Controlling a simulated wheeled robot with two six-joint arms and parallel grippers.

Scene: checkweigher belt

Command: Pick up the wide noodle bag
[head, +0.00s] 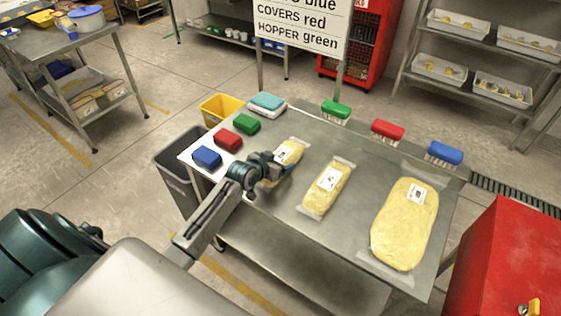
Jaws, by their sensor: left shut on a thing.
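Three clear-wrapped bags of yellow noodles with white labels lie on the steel table (262,205). The left noodle bag (289,151) is small, the middle noodle bag (326,187) is narrow and long, and the right noodle bag (403,225) is the largest and broadest. My left gripper (277,166) is shut on the left noodle bag at its near side. The gripper hides part of that bag, and I cannot tell whether the bag is off the table. The labels are too small to read. My right gripper is out of view.
Blue (207,156), red (228,139) and green (247,123) blocks and a scale with a teal top (267,103) stand at the table's left. Green, red and blue brushes (388,131) line the back edge. A grey bin (180,175) and red cabinet (500,265) flank the table.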

